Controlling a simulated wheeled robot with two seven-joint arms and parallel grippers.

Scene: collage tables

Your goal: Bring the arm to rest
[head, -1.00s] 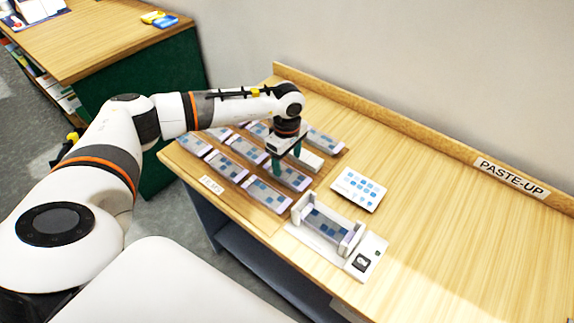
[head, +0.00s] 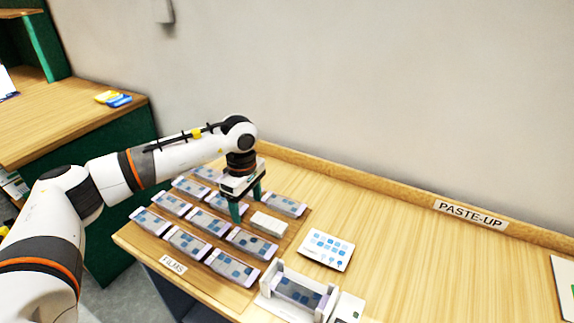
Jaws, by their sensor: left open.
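My left arm reaches in from the left over the wooden table. My left gripper (head: 247,207) points down with its two green fingers apart, above the board of film strips (head: 213,276). A small white block (head: 269,223) lies on the board just right of the fingers, and nothing shows between them. I cannot tell whether the fingertips touch the films. My right gripper is out of view.
A white holder with a film strip in it (head: 271,276) stands at the table's front. A white card with blue squares (head: 326,249) lies behind it. The table right of the card is clear up to the PASTE-UP sign (head: 470,215). Another table (head: 60,122) stands at the left.

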